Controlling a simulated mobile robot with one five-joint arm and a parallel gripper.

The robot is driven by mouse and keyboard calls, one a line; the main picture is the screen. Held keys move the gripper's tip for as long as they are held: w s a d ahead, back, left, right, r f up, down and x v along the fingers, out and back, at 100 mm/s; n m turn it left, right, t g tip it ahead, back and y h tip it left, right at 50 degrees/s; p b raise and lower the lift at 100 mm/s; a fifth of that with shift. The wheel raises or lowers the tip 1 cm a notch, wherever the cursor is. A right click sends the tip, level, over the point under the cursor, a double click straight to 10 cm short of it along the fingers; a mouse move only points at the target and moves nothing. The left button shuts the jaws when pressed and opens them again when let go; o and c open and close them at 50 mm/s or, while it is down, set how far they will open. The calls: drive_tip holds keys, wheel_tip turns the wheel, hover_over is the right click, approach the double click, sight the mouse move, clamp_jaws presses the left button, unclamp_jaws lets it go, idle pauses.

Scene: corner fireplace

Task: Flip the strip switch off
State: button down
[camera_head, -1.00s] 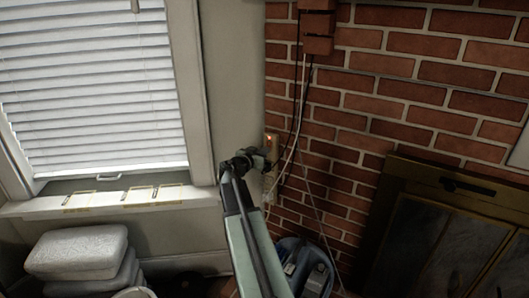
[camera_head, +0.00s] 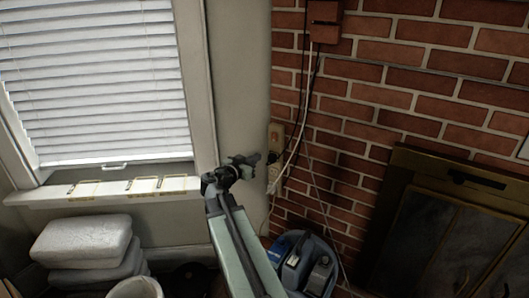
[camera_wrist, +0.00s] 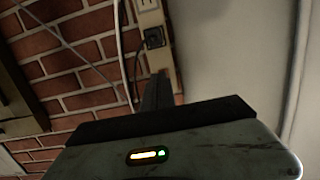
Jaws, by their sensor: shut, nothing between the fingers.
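The beige power strip (camera_head: 277,146) hangs upright on the wall where the grey plaster meets the brick. Its switch (camera_head: 274,136), near the top end, shows a dull reddish-orange with no bright glow. My gripper (camera_head: 254,159) is shut and empty, just left of the strip and below the switch in the head view. I cannot tell whether it touches the strip. In the wrist view the strip (camera_wrist: 148,14) runs upward beyond my shut gripper (camera_wrist: 158,80), with a black plug (camera_wrist: 154,38) in it. The switch is not in the wrist view.
Cables (camera_head: 301,110) run down beside the strip from a brick-red box (camera_head: 325,20). A blue machine (camera_head: 303,262) stands on the floor below. The fireplace (camera_head: 455,220) is at right. A window sill (camera_head: 110,190) and stacked white bags (camera_head: 82,240) are at left.

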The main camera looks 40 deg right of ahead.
drive_tip(key=a, duration=0.3)
drive_tip(key=shift+s+f, duration=0.2)
drive_tip(key=shift+s, duration=0.15)
drive_tip(key=w+a+f+n+t+y, duration=0.1)
drive_tip(key=w+a+f+y, duration=0.15)
drive_tip(key=a, duration=0.45)
drive_tip(key=w+a+f+n+y, duration=0.1)
drive_tip(key=w+a+f+y, duration=0.2)
drive_tip(key=a, duration=0.4)
drive_tip(key=s+a+f+n+g+y, duration=0.25)
drive_tip(key=a+f+n+y, duration=0.2)
drive_tip(key=a, duration=0.45)
drive_tip(key=s+a+f+n+g+y, duration=0.1)
drive_tip(key=s+a+f+n+y, duration=0.3)
drive_tip(key=a, duration=0.5)
drive_tip(key=s+a+f+n+g+y, duration=0.1)
drive_tip(key=s+a+f+n+y, duration=0.2)
drive_tip(key=a+f, duration=0.45)
wheel_tip(320, 180, up, 18)
drive_tip(key=s+a+n+h+p, duration=0.1)
drive_tip(key=p, duration=1.6)
drive_tip(key=shift+a+r+n, duration=0.25)
drive_tip(key=shift+n, duration=0.1)
